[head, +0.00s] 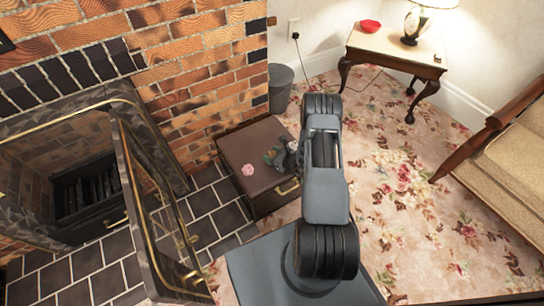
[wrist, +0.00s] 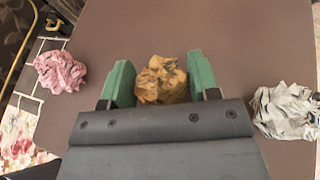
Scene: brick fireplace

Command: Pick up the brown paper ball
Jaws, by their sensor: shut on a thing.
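The brown paper ball (wrist: 161,80) sits between the two green fingers of my gripper (wrist: 160,82) in the wrist view. My gripper is shut on it, with a finger against each side. The brown top of a small cabinet (wrist: 200,25) lies beneath; I cannot tell whether the ball touches it. In the head view my gripper (head: 275,157) is over the cabinet (head: 250,140), and the brown ball is hidden there.
A pink paper ball (wrist: 60,72) lies left of my gripper and a grey-white one (wrist: 286,110) lies right. A brass-edged fireplace screen (head: 150,210) stands left of the cabinet. A grey bin (head: 281,88) is behind it. Carpet (head: 400,200) is clear to the right.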

